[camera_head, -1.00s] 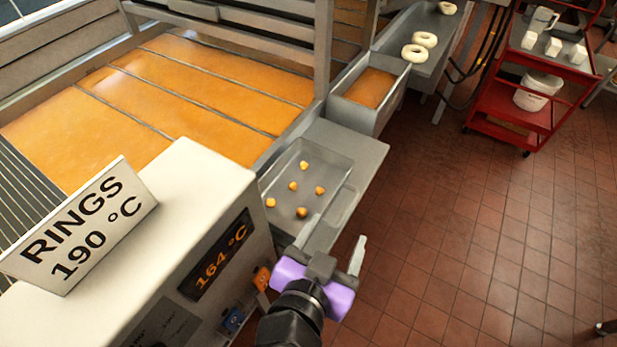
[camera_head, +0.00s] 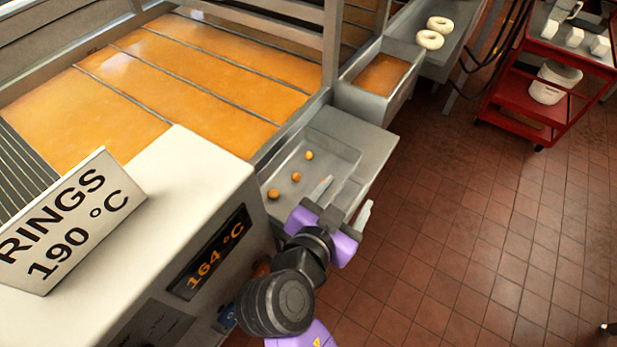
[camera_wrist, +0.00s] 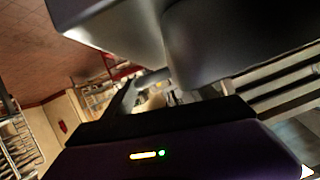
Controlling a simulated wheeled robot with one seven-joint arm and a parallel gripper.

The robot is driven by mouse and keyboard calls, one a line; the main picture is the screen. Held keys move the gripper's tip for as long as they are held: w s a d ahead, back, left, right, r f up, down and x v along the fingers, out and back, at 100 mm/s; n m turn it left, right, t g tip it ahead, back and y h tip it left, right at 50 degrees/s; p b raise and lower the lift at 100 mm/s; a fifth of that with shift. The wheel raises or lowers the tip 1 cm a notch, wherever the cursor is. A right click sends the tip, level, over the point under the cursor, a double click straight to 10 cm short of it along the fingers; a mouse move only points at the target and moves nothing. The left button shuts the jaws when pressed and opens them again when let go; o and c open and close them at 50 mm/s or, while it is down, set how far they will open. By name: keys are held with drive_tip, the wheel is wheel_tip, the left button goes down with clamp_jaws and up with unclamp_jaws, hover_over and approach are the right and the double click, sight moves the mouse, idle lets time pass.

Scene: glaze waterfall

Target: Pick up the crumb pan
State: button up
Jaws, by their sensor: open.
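The crumb pan (camera_head: 340,150) is a shallow grey metal tray with a few small golden-brown crumbs in it. It sits on a grey metal shelf (camera_head: 375,145) at the right side of the fryer. My gripper (camera_head: 345,203) is open, with its two pale fingers apart, over the pan's near right corner. The near part of the pan is hidden behind my gripper and arm. I cannot tell whether a finger touches the rim. In the wrist view, a blurred grey metal surface (camera_wrist: 235,40) fills the upper right; I cannot tell which part it is.
The fryer with orange oil (camera_head: 190,80) lies to the left. Its white control box (camera_head: 170,190) carries a "RINGS 190 °C" sign (camera_head: 70,225). A small oil-filled trough (camera_head: 380,75) stands behind the shelf. A red cart (camera_head: 540,100) is at the back right.

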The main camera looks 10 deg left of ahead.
drive_tip(key=shift+w+f, duration=0.2)
drive_tip(key=shift+w, duration=0.2)
drive_tip(key=shift+d, duration=0.1)
drive_tip(key=shift+c, duration=0.2)
clamp_jaws()
drive_tip(key=shift+r, duration=0.1)
